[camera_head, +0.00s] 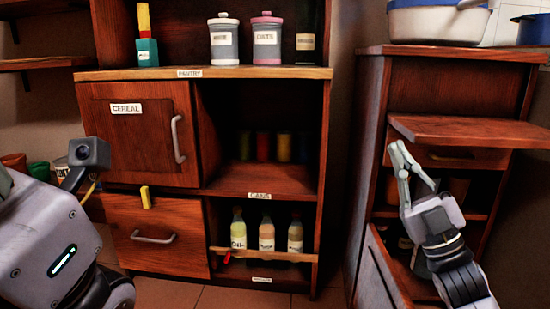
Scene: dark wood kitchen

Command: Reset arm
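My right gripper (415,167) shows at the right, in front of the cabinet with the pull-out board. Its fingers point up and to the left, with a gap between the tips, and nothing is held between them. My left arm comes in from the lower left as a large grey link with a green light. The fingers of my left gripper are not visible.
The pantry cabinet (205,73) stands in the middle, with jars on top and bottles (266,235) on its low shelf. A pull-out board (470,131) juts out at the right, close to my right gripper. An open cabinet door (377,275) stands below it.

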